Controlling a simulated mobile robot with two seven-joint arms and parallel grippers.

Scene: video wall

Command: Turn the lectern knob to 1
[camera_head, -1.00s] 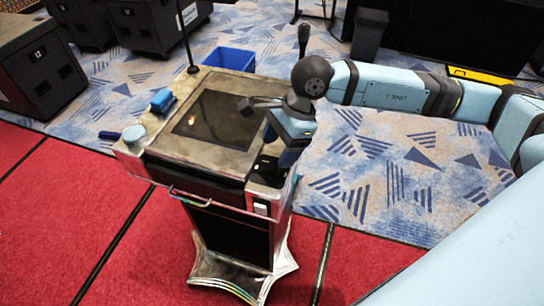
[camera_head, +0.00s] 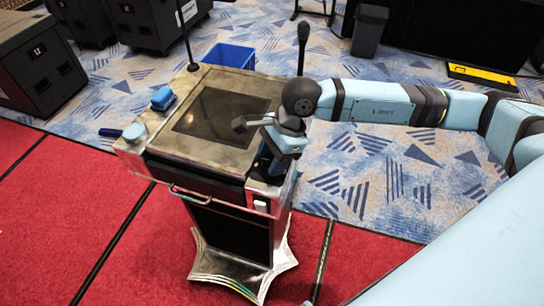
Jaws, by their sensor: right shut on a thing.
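The lectern (camera_head: 157,147) stands upright on the carpet, with a dark screen (camera_head: 208,113) set in its tan top. My right gripper (camera_head: 265,170) points down at the front right corner of the top, right of the screen. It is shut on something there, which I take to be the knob. The knob and its markings are hidden behind the fingers and wrist, so I cannot read its setting. My left gripper is out of view.
Gooseneck microphones (camera_head: 303,36) rise at the back corners. A blue bin (camera_head: 230,57) stands behind. Black cases (camera_head: 40,68) are at left; red carpet in front is clear.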

